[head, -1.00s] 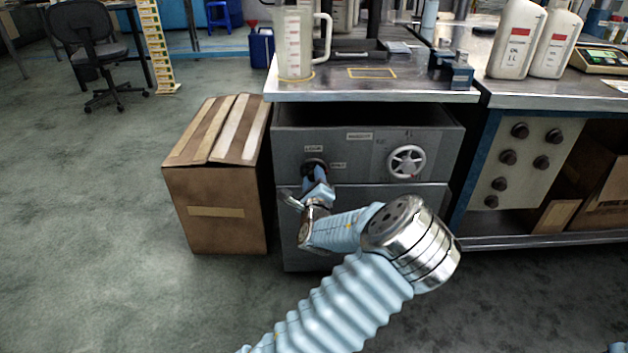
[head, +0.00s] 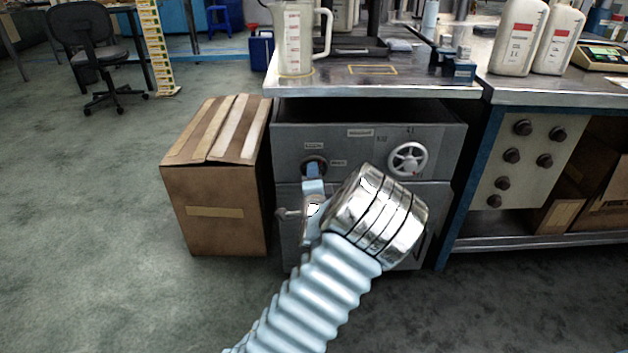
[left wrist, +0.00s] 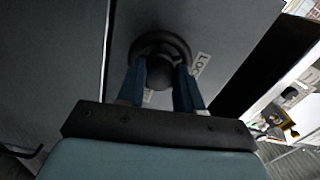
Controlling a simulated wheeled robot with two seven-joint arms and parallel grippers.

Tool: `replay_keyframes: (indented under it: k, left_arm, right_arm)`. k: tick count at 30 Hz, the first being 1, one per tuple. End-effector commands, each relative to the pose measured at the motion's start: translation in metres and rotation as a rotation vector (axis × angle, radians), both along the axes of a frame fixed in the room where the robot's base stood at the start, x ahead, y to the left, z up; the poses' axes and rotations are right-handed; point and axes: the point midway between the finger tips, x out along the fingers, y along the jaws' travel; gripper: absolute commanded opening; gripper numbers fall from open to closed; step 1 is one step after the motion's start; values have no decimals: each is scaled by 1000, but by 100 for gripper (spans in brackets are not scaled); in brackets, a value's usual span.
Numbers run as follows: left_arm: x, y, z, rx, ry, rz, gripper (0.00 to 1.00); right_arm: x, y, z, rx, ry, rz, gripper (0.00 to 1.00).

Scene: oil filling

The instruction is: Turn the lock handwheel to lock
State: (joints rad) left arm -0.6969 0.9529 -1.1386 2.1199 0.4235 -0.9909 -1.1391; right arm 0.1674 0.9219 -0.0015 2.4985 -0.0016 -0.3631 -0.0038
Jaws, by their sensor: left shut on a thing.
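The lock handwheel is a dark round knob on the left of the grey cabinet front (head: 440,145), beside small labels. In the head view it (head: 314,164) is partly covered by my left gripper (head: 313,172). In the left wrist view the knob (left wrist: 160,70) sits between the two blue fingers of my left gripper (left wrist: 160,92), which is shut on it. A label beginning "LOC" (left wrist: 201,64) is next to the knob's collar. A silver spoked handwheel (head: 407,159) is on the right of the same front. My right gripper is not in view.
A cardboard box (head: 215,185) stands close to the cabinet's left side. The metal worktop (head: 420,90) above holds a measuring jug (head: 294,40) and a blue fixture (head: 456,68). White bottles (head: 519,38) stand at right.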

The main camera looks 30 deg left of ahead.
Motion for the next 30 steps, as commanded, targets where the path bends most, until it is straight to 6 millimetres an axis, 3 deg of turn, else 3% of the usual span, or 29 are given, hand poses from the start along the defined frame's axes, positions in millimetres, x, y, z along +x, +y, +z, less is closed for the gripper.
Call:
replay_keyframes:
  k: [15,30]
  left_arm:
    - [-1,0,-4,-387,-233,0,5]
    - [0,-1,-3,-553,-333,1,5]
  right_arm:
    - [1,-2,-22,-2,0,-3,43]
    - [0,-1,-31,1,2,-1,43]
